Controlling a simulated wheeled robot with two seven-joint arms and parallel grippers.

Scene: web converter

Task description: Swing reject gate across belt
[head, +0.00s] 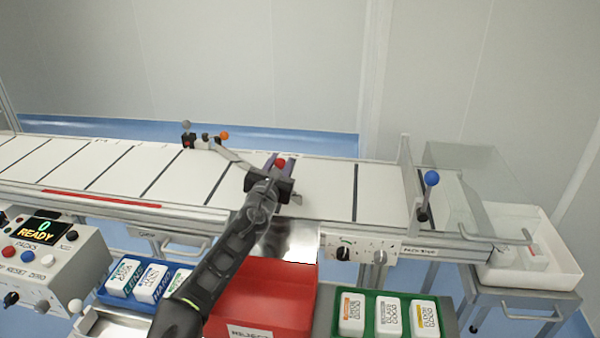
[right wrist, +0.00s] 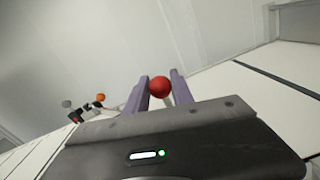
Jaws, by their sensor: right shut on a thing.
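The reject gate (head: 233,156) is a light bar that reaches from a dark pivot at the belt's far edge, out over the white belt (head: 320,185). A red ball knob (head: 281,162) tops its free end. My right gripper (head: 276,163) is over the middle of the belt and shut on this knob end. In the right wrist view the red knob (right wrist: 159,87) sits between my two purple-grey fingers (right wrist: 160,92). The gate's far part is partly hidden there. My left gripper is not in view.
A red reject bin (head: 265,295) stands below a metal chute at the belt's near side. A blue tray (head: 104,293) and a green tray (head: 376,332) hold packs. A blue-knobbed lever (head: 431,179) stands right. A control box (head: 45,255) is at left. The belt carries no packs.

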